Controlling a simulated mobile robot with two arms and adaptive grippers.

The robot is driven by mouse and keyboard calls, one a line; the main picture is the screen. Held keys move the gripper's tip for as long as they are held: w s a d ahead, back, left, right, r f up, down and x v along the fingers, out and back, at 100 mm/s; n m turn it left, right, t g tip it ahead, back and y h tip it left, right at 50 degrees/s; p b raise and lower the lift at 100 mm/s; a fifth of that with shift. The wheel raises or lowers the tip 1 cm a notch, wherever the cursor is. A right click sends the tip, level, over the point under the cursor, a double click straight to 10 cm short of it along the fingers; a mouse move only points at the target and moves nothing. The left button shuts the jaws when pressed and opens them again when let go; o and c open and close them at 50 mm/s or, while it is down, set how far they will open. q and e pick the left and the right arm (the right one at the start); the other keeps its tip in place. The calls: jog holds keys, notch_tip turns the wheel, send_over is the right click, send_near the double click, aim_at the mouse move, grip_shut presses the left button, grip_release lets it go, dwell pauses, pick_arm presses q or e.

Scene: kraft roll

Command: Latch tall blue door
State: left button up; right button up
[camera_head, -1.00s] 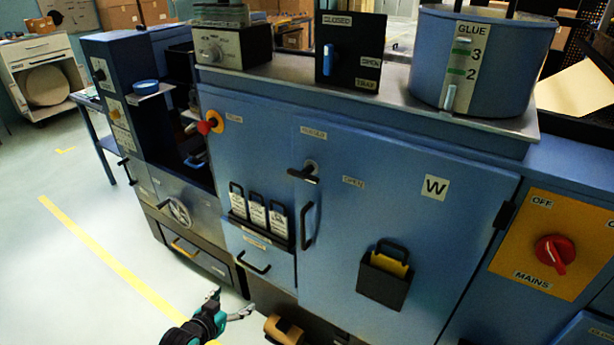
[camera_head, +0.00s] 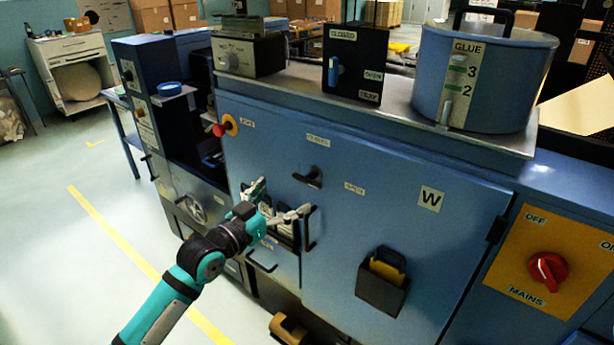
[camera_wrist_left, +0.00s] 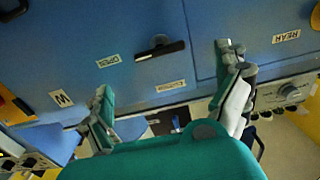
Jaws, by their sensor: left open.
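The tall blue door (camera_head: 430,240), marked W, looks shut in the head view. Its black latch handle (camera_head: 310,178) lies about level near the door's upper left. A CLOSED label (camera_head: 318,141) is above it and an OPEN label (camera_head: 354,188) is to its right. A vertical black pull handle (camera_head: 311,228) is below. My left gripper (camera_head: 282,197) is open and empty, left of and just below the latch handle. In the left wrist view, the latch handle (camera_wrist_left: 160,51) shows between and beyond the spread fingers (camera_wrist_left: 166,74), apart from them. My right gripper is not in view.
A black pocket (camera_head: 382,282) sticks out of the door's lower part. A red knob (camera_head: 221,129) is on the panel at left. A card rack (camera_head: 284,228) is partly hidden behind my gripper. The glue pot (camera_head: 405,75) stands on top. Floor at left is free.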

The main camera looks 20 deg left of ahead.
aim_at(305, 181)
pick_arm(q)
jog(key=p+x, duration=0.1)
jog(key=x, duration=0.8)
jog(key=shift+w, duration=0.15)
jog(key=c, duration=1.1)
